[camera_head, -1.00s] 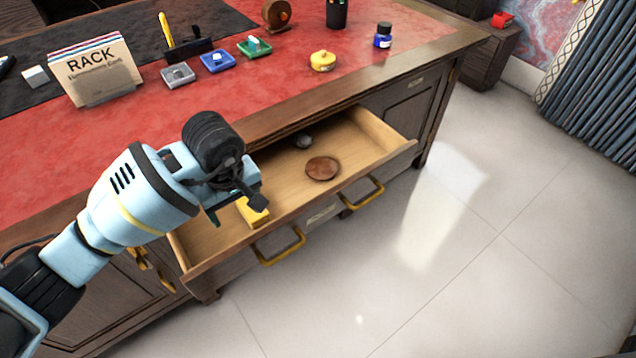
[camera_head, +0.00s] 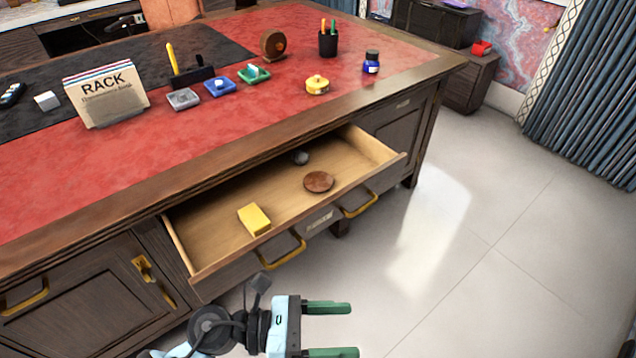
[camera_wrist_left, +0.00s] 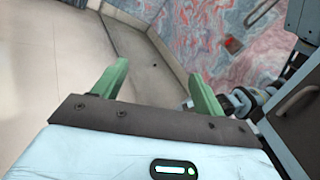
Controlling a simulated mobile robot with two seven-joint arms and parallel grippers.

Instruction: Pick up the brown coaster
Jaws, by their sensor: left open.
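The brown coaster (camera_head: 319,181) is a round disc lying flat in the open desk drawer (camera_head: 215,222), toward its right side in the head view. My left gripper (camera_head: 332,331) is low in front of the desk, below and outside the drawer, well apart from the coaster. Its two green fingers are spread with nothing between them and point to the right. In the left wrist view the open fingers (camera_wrist_left: 156,88) face the floor and a marbled wall, and the coaster does not show there. My right gripper is out of view.
A yellow block (camera_head: 254,220) and a small grey round object (camera_head: 301,157) also lie in the drawer. Gold handles (camera_head: 283,250) stick out from its front. The desktop (camera_head: 215,125) above holds a rack, small trays and a pen cup. Floor (camera_head: 480,270) on the right is clear.

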